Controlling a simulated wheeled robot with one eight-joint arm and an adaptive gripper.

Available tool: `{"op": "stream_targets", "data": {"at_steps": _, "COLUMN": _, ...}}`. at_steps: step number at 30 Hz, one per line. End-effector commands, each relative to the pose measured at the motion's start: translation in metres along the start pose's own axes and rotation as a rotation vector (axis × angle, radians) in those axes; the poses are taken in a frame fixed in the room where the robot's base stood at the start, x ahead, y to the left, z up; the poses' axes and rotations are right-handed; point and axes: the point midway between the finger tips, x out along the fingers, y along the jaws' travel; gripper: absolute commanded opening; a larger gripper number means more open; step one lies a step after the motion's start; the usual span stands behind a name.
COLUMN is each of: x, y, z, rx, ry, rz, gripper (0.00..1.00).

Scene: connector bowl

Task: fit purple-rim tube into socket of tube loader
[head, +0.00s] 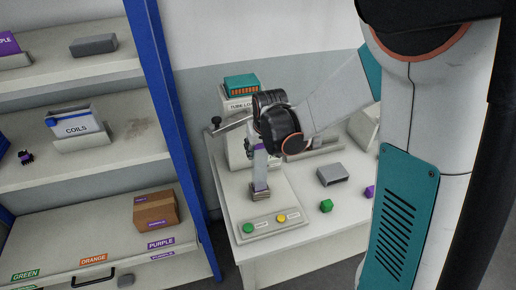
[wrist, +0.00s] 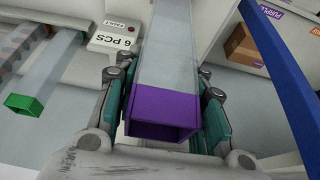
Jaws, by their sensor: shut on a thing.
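The purple-rim tube is a long grey, square-section tube. In the wrist view its purple rim (wrist: 165,112) is open toward the camera and its grey body (wrist: 168,60) runs away from me. My gripper (wrist: 165,105) is shut on it near this rim, with teal finger pads on both sides. In the head view the tube (head: 260,167) hangs upright below my dark wrist, with its lower end at a dark socket block (head: 262,195) on the tube loader (head: 280,212). I cannot tell whether that end is inside the socket or just above it. The fingers are mostly hidden there.
A shelf with a blue post (head: 165,90) stands close on the left. A green-rim tube (wrist: 24,104) shows in the wrist view.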

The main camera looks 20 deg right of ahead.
Motion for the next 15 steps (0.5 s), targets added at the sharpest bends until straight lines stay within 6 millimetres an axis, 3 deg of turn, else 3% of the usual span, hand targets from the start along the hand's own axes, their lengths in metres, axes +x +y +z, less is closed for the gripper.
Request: {"op": "stream_targets", "data": {"at_steps": 15, "x": 0.0117, "y": 0.0, "z": 0.0047, "rx": 0.0, "ry": 0.0, "rz": 0.0, "gripper": 0.0}}
